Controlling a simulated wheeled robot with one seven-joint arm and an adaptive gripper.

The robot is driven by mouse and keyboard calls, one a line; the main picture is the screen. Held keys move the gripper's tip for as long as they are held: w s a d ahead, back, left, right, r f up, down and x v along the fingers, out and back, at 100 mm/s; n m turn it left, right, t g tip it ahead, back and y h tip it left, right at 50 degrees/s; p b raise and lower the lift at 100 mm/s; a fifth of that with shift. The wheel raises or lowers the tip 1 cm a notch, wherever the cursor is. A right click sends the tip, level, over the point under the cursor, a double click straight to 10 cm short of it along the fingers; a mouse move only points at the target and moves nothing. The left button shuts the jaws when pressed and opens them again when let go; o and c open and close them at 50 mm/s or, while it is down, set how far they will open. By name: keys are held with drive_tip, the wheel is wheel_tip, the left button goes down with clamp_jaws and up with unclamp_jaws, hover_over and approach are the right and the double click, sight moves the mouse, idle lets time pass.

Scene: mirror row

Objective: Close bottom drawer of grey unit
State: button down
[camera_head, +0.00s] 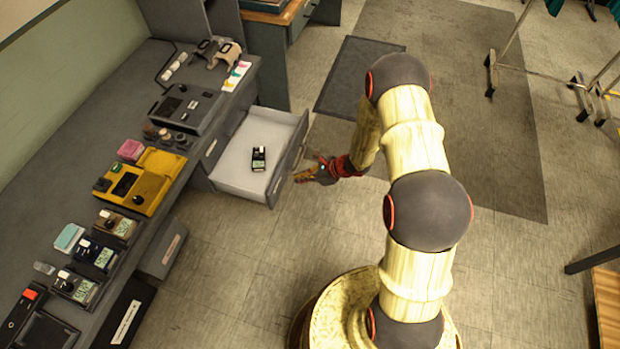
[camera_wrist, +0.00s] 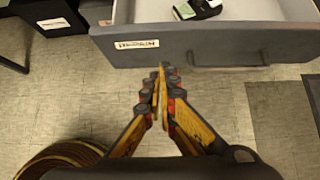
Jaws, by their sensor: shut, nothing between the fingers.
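The grey unit (camera_head: 75,150) is a long desk along the wall. One of its drawers (camera_head: 232,168) is pulled out, with a pale inside and a small dark device (camera_head: 259,158) lying in it. I cannot tell which level this drawer is on. In the wrist view its grey front (camera_wrist: 270,42) carries a white label (camera_wrist: 136,45) and a bar handle (camera_wrist: 228,66). My gripper (camera_head: 302,175) is shut and empty, just outside the drawer front. In the wrist view its closed fingertips (camera_wrist: 164,68) point at the front's lower edge, left of the handle; contact cannot be told.
A yellow device (camera_head: 140,182) and several meters stand on the desk top. Labelled dark fronts (camera_head: 126,318) show below the desk's near part. A dark mat (camera_head: 355,75) lies beyond the drawer. The floor (camera_head: 235,260) nearer than the drawer is clear.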

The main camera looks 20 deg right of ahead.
sight(281, 178)
drive_tip(key=shift+w+a+f+b, duration=0.1)
drive_tip(key=shift+w+a+b, duration=0.15)
drive_tip(key=shift+w+a, duration=0.55)
drive_tip(key=shift+w+a+f+b, duration=0.1)
drive_tip(key=shift+w+a+b, duration=0.15)
drive_tip(key=shift+w+a, duration=0.5)
drive_tip(key=shift+s+a, duration=0.2)
drive_tip(key=shift+s, duration=0.05)
